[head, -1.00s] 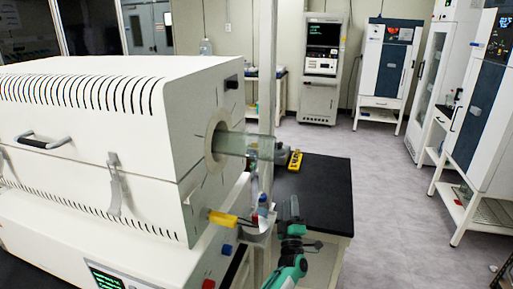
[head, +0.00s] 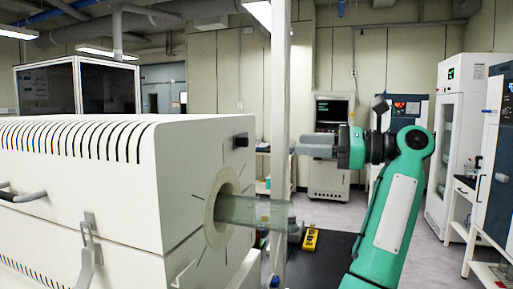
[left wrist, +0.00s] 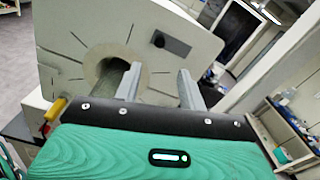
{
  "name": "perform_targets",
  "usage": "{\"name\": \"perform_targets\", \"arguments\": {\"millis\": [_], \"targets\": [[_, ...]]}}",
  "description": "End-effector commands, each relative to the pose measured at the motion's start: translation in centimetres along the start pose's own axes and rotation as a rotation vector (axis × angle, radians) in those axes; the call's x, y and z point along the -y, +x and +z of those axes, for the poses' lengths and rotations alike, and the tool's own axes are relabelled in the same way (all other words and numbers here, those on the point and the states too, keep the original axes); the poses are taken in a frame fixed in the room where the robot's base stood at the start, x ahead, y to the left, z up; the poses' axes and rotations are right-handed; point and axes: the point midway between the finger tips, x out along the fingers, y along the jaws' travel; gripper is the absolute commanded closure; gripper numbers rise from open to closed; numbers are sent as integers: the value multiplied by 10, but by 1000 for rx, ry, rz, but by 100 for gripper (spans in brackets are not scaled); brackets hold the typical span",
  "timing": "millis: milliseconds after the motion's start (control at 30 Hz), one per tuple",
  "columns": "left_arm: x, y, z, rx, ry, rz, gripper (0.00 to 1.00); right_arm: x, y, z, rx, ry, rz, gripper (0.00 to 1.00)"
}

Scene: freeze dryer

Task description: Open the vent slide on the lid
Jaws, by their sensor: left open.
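The white furnace lid (head: 90,185) is down on its lower half. A small dark block, which looks like the vent slide (head: 240,141), sits high on the lid's end face; it also shows in the left wrist view (left wrist: 171,42) as a dark rectangular plate. My left gripper (head: 302,146) is raised to the right of that face, pointing at it, at about the slide's height and apart from it. In the left wrist view its two fingers (left wrist: 157,75) are spread and empty, with the slide beyond them. My right gripper is not in view.
A glass tube (head: 255,212) sticks out of the round port (head: 221,213) below the slide. A pale vertical post (head: 279,110) stands close to my left gripper. A yellow device (head: 310,240) lies on the black bench. Cabinets stand farther back.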

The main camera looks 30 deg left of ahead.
Motion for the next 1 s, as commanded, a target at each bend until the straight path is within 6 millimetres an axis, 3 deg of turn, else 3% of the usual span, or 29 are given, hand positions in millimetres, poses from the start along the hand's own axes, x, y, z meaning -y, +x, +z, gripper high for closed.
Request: {"name": "perform_targets", "arguments": {"millis": [167,600,800,1000], "targets": [[0,25,0,2,0,4,59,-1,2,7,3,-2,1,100],[1,113,1,6,4,2,59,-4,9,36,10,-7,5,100],[1,132,0,5,5,1,59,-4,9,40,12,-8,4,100],[1,135,0,5,5,-1,59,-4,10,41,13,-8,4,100]]}}
